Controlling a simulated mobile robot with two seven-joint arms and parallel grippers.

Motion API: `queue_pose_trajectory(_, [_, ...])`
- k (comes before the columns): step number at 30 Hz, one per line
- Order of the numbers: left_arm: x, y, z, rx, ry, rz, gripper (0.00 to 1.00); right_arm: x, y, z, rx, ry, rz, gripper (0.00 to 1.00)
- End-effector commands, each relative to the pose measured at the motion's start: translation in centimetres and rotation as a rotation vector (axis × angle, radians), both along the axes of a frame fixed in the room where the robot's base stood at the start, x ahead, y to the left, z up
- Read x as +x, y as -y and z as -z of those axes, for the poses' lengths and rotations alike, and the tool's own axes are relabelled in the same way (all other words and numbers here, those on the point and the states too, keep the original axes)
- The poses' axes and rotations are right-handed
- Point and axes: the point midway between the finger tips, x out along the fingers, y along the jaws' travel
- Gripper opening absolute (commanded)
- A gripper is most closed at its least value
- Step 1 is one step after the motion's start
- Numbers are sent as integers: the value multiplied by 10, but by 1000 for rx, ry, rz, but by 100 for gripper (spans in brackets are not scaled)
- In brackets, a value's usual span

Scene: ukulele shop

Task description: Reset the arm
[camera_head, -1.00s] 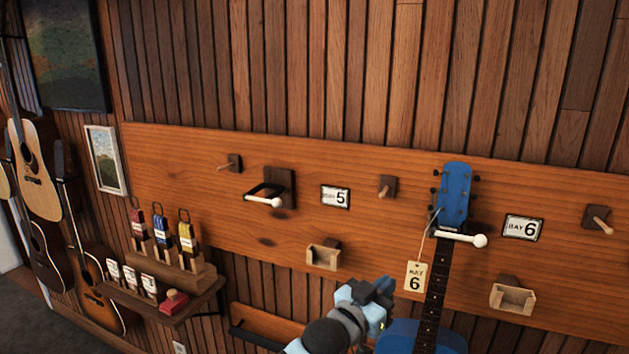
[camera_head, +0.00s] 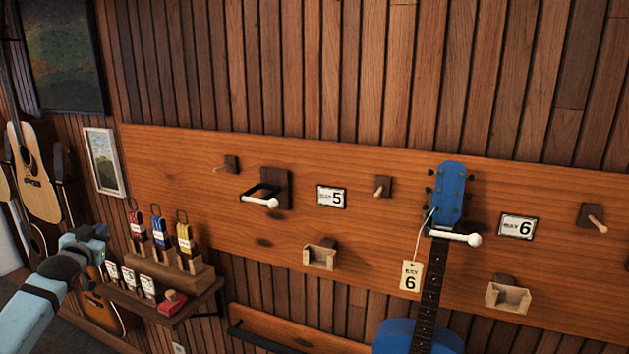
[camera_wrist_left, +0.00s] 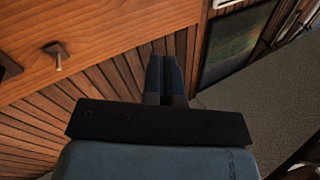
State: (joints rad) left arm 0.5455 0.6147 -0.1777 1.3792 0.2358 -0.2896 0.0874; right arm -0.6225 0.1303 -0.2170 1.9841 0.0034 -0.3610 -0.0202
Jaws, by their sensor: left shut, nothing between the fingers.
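My left gripper (camera_head: 92,237) is at the left of the head view, in front of the wall and just left of the small shelf with the coloured tags. It is shut and empty. In the left wrist view its two fingers (camera_wrist_left: 166,75) lie together, pointing toward the panelled wall and a framed picture. My left arm comes in from the lower left corner. My right gripper is not in view.
A blue ukulele (camera_head: 450,195) hangs at the bay 6 sign (camera_head: 517,227) with a tag (camera_head: 410,276). The bay 5 hanger (camera_head: 262,200) is empty. A shelf (camera_head: 190,312) holds coloured tags and cards. Guitars (camera_head: 35,180) hang at far left. Space before the bays is clear.

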Motion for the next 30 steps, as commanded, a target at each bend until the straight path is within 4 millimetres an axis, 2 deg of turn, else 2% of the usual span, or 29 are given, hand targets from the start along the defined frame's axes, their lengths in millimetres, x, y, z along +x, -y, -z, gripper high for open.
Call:
queue_pose_trajectory(1, [-4,-23,-9,11,7,-29,0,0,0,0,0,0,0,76])
queue_pose_trajectory(7, [-21,-97,-42,39,32,-125,0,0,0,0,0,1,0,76])
queue_pose_trajectory(8, [-20,-94,-37,98,14,-138,0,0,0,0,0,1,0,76])
queue_pose_trajectory(12, [-22,-106,-34,356,-58,-224,0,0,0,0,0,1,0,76])
queue_pose_trajectory(17, [-32,-63,26,337,-108,-155,0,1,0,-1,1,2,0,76])
queue_pose_trajectory(23, [-58,-2,105,299,-177,-65,0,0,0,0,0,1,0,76])
queue_pose_trajectory(26, [-83,37,155,268,-225,-9,0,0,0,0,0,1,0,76])
queue_pose_trajectory(30, [-134,100,226,204,-298,73,0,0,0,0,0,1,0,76])
